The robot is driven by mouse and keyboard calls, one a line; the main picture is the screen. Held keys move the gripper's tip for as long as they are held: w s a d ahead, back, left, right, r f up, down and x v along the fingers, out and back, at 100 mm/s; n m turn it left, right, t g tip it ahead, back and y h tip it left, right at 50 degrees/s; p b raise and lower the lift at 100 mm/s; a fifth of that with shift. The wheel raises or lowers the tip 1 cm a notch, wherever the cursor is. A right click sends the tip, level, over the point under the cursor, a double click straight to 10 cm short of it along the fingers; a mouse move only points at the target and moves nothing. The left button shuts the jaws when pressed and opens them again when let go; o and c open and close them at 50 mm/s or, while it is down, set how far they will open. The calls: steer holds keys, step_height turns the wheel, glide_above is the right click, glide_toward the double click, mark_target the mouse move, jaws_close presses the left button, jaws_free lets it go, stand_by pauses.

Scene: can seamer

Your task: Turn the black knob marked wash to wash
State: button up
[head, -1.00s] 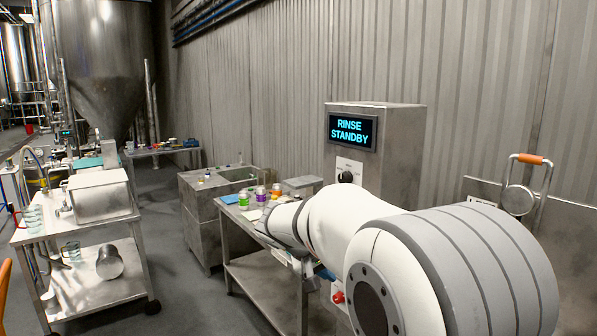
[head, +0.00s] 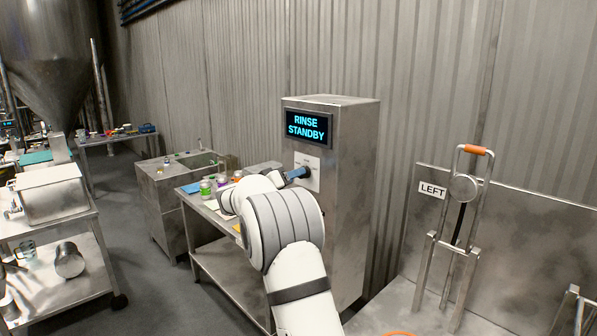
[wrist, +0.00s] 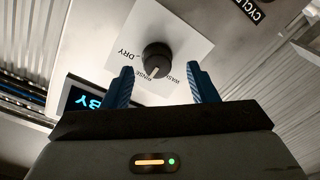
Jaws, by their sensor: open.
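The black knob (wrist: 157,59) sits on a white label plate (wrist: 180,25) with the words DRY, RINSE and WASH, seen upside down in the wrist view. Its pale pointer mark appears to face RINSE. My gripper (wrist: 159,67) is open, with one blue finger on each side of the knob and visible gaps between them. I cannot tell how far the fingertips are from the panel. In the head view my gripper (head: 298,173) is at the label plate on the steel cabinet (head: 345,190), and the knob is mostly hidden. The cabinet's screen (head: 307,126) reads RINSE STANDBY.
A steel table (head: 225,255) with small coloured jars (head: 206,188) stands left of the cabinet, below my arm. A cart (head: 90,280) stands at far left, with open floor between.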

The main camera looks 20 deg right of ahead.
steer(key=shift+x, duration=0.95)
steer(key=shift+c, duration=0.3)
